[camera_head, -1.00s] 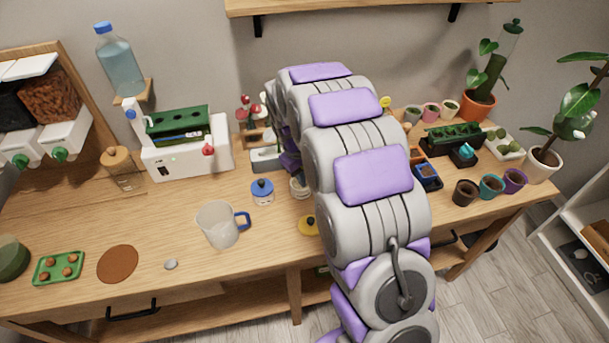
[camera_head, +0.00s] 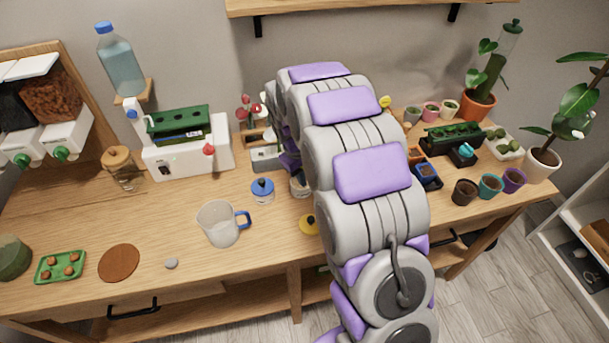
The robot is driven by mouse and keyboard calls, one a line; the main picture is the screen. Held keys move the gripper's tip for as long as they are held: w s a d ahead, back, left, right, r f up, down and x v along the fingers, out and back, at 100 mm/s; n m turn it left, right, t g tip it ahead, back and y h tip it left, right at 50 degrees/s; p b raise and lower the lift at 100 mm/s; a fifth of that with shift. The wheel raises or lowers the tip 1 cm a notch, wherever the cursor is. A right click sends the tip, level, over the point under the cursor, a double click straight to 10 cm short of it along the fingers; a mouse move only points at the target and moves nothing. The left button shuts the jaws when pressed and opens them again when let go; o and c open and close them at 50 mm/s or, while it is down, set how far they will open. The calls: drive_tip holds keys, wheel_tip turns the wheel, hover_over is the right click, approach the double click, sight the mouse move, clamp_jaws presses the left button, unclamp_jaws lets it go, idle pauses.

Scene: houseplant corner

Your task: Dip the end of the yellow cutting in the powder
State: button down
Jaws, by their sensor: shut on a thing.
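My arm reaches away over the bench and bends down at its far end. My gripper and whatever it holds are hidden behind the arm. The yellow cutting cannot be made out. A small pale jar (camera_head: 298,188) stands right beside the arm, partly covered by it. I cannot tell if it holds the powder. A yellow lid (camera_head: 307,224) lies on the bench in front of it, partly covered by the arm. Red-tipped items (camera_head: 246,112) stand behind, in a wooden rack (camera_head: 246,138).
A clear jug with a blue handle (camera_head: 221,224) stands front left of the jars. A white device with a green tray (camera_head: 186,155) is at the back left. Small pots (camera_head: 466,192) and a dark green-celled tray (camera_head: 452,140) are on the right.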

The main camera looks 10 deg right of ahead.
drive_tip(key=shift+r+p, duration=1.9)
drive_tip(key=shift+r, duration=1.6)
